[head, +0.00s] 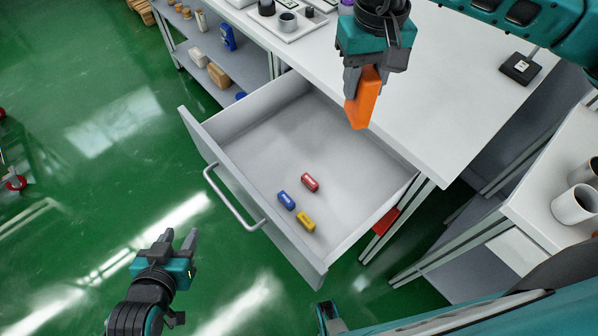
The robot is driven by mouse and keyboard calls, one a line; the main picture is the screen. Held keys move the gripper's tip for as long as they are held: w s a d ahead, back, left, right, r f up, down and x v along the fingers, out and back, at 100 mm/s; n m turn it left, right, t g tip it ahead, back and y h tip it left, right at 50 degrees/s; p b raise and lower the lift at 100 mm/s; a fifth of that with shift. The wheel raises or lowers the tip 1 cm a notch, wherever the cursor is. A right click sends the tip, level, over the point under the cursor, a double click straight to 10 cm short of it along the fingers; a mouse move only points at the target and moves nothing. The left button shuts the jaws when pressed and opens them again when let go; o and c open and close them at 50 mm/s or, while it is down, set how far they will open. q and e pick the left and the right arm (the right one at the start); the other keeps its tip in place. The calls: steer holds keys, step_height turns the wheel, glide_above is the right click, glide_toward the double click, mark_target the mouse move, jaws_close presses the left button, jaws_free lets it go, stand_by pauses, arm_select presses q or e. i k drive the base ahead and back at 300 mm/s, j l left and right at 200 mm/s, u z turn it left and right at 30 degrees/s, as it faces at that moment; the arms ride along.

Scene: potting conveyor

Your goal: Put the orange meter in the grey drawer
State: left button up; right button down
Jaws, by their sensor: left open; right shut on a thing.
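The orange meter (364,104) is a small upright block in the head view, held in my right gripper (366,78), which is shut on its upper part. The meter hangs over the back right part of the grey drawer (285,128); its height above the drawer floor is hard to tell. The drawer is pulled out under the white worktop, with a bar handle on its front. My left gripper (181,241) is open and empty, in front of the drawer to the left, apart from the handle (232,203).
The drawer's back and middle are clear. A white tray (290,32) with containers stands on the worktop (440,105). White cups (574,204) stand on the right table.

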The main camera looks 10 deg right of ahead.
mark_target(267, 166)
steer(key=j+z, duration=0.15)
steer(key=j, duration=0.6)
steer(key=i+j+z, duration=0.1)
steer(key=j, duration=0.2)
steer(key=i+j, duration=0.2)
steer(key=j, duration=0.15)
steer(key=i+j+z, duration=0.15)
steer(key=j, duration=0.2)
